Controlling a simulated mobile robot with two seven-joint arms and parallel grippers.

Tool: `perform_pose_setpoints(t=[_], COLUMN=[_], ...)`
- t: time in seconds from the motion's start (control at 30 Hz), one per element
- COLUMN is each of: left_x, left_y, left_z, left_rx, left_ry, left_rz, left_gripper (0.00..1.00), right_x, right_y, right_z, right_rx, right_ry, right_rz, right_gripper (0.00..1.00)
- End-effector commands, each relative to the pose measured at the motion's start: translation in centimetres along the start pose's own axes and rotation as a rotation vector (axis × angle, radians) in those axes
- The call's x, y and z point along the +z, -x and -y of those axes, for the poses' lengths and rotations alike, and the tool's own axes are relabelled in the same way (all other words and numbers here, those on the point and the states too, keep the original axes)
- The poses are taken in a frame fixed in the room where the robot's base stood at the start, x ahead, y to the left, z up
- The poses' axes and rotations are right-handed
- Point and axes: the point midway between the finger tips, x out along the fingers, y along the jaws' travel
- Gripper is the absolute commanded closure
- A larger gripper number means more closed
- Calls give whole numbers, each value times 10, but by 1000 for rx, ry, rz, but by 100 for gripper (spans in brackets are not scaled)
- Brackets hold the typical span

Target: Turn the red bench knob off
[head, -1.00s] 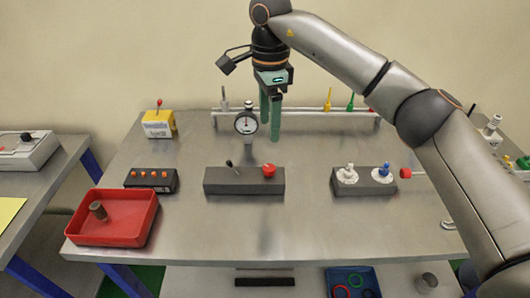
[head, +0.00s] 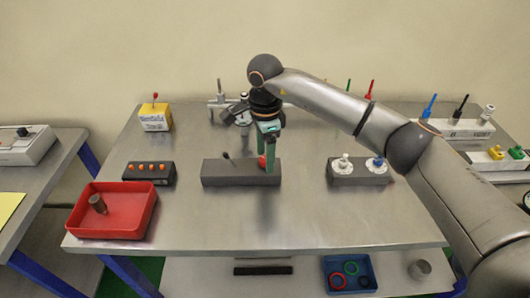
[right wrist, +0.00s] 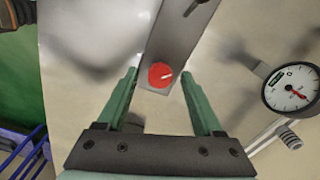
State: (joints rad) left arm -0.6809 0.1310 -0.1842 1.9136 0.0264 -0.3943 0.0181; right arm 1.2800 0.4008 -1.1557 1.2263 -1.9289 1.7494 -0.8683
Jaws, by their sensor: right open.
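The red bench knob (head: 262,162) sits at the right end of a dark grey block (head: 228,178) on the metal bench. A black lever (head: 229,159) stands on the same block, left of the knob. My right gripper (head: 269,160) is open with its green fingers pointing down at the knob, partly hiding it. In the right wrist view the round red knob (right wrist: 160,75), with a white mark pointing right, shows between and beyond the open fingers (right wrist: 165,76). I cannot tell if the fingers touch it. My left gripper is not in view.
A block with a white and a blue knob (head: 357,175) stands to the right. A red tray (head: 140,217) and a box with orange buttons (head: 148,174) are at the left. A dial gauge (right wrist: 290,88) stands behind the knob. The bench front is clear.

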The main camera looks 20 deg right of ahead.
Motion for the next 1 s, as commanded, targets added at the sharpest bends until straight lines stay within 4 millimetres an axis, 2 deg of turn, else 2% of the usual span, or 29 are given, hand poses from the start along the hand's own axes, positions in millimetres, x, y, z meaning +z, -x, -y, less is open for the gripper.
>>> perform_pose_setpoints(t=[0.07,0.63,1.0], left_x=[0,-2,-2], left_y=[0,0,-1], left_z=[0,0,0], left_rx=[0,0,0], left_ry=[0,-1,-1], left_rz=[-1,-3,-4], left_gripper=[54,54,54], right_x=[0,0,0], right_y=[0,1,1], right_z=[0,0,0], right_rx=[0,0,0], right_ry=[0,0,-10], right_rz=[0,0,0], right_gripper=[34,98,100])
